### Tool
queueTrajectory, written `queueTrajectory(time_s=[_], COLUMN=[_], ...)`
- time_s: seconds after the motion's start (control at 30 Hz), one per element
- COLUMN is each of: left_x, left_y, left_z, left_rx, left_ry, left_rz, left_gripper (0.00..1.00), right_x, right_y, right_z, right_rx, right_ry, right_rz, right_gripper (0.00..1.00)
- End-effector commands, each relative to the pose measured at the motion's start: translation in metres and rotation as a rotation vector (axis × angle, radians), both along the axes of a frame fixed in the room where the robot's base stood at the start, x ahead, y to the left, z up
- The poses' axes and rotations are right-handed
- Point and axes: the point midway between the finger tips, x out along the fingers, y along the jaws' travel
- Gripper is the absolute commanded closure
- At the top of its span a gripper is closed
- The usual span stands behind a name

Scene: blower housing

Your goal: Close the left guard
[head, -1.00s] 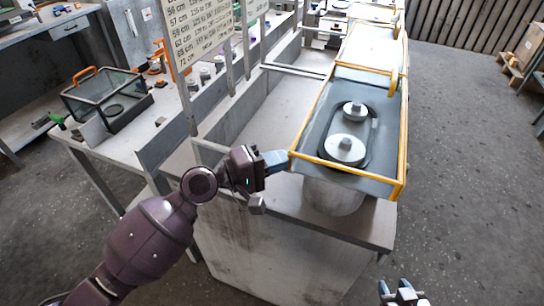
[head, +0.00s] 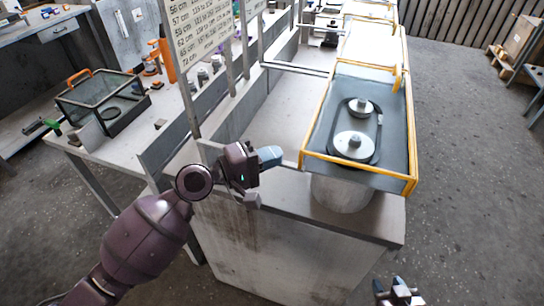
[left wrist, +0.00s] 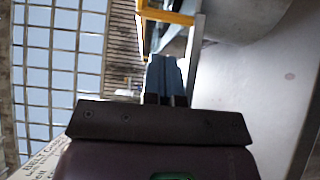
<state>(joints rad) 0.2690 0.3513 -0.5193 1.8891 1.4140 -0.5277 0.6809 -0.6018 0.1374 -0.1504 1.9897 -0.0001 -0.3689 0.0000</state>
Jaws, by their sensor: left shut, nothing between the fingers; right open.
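A yellow-edged guard frame (head: 340,173) surrounds a grey tray with two pale pulleys (head: 354,144) at the right in the head view. A yellow bar (head: 365,70) crosses its back edge. I cannot tell which framed part is the left guard, or how far it is closed. My left gripper (head: 270,157) is shut and empty, just left of the frame's near left corner, with a small gap in the picture. Its blue fingers (left wrist: 165,75) lie together in the left wrist view, below a yellow edge (left wrist: 168,17). My right gripper (head: 398,291) is open and empty at the bottom edge.
The housing stands on a grey bench (head: 285,215). Another yellow-framed unit (head: 375,42) stands behind it. A sign board (head: 207,30) on posts rises left of the bench. A glass-sided box with an orange handle (head: 102,105) sits on the left table.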

Motion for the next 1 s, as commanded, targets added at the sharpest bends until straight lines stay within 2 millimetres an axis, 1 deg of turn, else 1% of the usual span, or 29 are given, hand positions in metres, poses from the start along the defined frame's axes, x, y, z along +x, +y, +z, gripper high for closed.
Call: queueTrajectory(time_s=[0.03, 0.1, 0.23, 0.4, 0.5, 0.7, 0.9, 1.0], left_x=[0.0, -0.007, -0.018, -0.031, -0.036, -0.042, -0.042, -0.04], left_y=[0.002, 0.018, 0.042, 0.068, 0.079, 0.09, 0.091, 0.092], left_z=[-0.001, -0.003, -0.003, -0.003, -0.002, 0.0, 0.001, 0.0], left_rx=[0.0, 0.002, 0.001, 0.001, 0.001, 0.0, 0.003, 0.031], left_ry=[0.0, 0.001, 0.002, 0.002, 0.002, -0.001, -0.009, -0.064], left_rz=[0.002, 0.003, 0.003, 0.003, 0.002, 0.001, 0.002, 0.012], left_gripper=[1.0, 1.0, 1.0, 1.0, 1.0, 1.0, 1.0, 1.0], right_x=[0.002, 0.003, 0.005, 0.001, -0.002, -0.009, -0.011, -0.01], right_y=[0.0, 0.002, 0.002, -0.002, -0.003, -0.004, -0.003, -0.003], right_z=[0.0, -0.003, -0.007, -0.017, -0.023, -0.03, -0.031, -0.03], right_rx=[0.001, 0.002, 0.001, -0.008, -0.01, -0.009, -0.008, -0.005], right_ry=[-0.004, -0.006, -0.009, 0.003, 0.013, 0.03, 0.034, 0.032], right_rz=[0.001, 0.003, 0.005, 0.007, 0.007, 0.003, 0.002, 0.0], right_gripper=[0.57, 0.57, 0.57, 0.57, 0.57, 0.57, 0.57, 0.57])
